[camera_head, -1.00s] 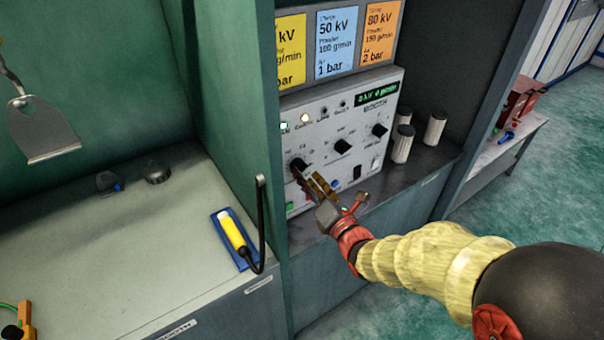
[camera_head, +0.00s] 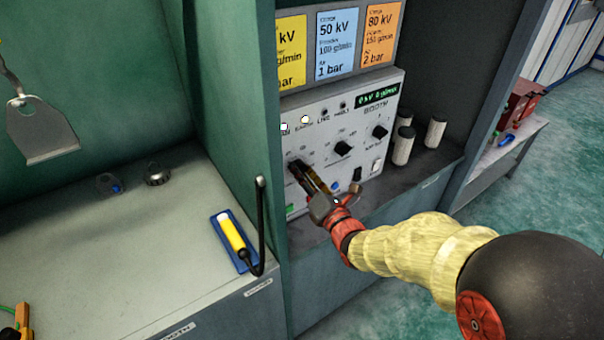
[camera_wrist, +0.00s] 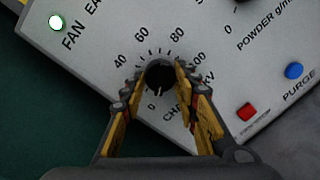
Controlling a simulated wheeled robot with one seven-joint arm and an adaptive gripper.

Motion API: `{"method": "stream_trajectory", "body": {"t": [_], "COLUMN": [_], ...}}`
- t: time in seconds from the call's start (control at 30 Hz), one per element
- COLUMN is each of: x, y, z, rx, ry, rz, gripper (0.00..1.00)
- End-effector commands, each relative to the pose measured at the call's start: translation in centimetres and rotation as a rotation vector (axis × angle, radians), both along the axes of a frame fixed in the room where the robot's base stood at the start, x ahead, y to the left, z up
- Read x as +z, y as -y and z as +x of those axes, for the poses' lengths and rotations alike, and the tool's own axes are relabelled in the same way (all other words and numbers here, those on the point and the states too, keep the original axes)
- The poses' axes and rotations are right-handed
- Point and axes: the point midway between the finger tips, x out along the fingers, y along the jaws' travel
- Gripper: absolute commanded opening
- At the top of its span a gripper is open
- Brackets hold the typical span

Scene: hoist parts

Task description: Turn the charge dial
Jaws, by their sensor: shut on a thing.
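The charge dial (camera_wrist: 159,76) is a black knob on the white control panel (camera_wrist: 90,40), with a scale from 0 up to 100 kV around it. In the wrist view my gripper (camera_wrist: 160,72) has one yellow-and-black finger on each side of the knob, closed on it. A pale pointer mark shows at the knob's lower edge, near the 0; its exact setting is hard to read. In the head view my gripper (camera_head: 299,170) reaches the lower-left knob and mostly hides it. The green panel display (camera_head: 377,96) appears to read 0 kV and 0 g/min.
Two other black knobs, the powder knob (camera_head: 342,148) and the far-right knob (camera_head: 380,132), sit to the right. Below are a red button (camera_wrist: 246,112) and a blue purge button (camera_wrist: 293,70). White cylinders (camera_head: 403,145) stand beside the panel. A green partition (camera_head: 240,110) is close on the left.

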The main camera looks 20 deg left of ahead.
Motion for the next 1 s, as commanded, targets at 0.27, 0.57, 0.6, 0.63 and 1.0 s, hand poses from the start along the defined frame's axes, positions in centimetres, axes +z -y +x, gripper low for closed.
{"method": "stream_trajectory", "body": {"t": [0.27, 0.57, 0.6, 0.63, 1.0], "x": [-0.01, -0.01, -0.01, -0.02, 0.06], "y": [0.01, 0.00, 0.00, 0.01, 0.01], "z": [0.00, 0.00, 0.00, 0.00, 0.05], "rx": [0.000, 0.000, 0.000, 0.000, -0.001], "ry": [0.000, -0.010, -0.015, -0.021, -0.197], "rz": [0.000, 0.008, 0.014, 0.018, 0.171], "gripper": [0.10, 0.05, 0.05, 0.05, 0.05]}}
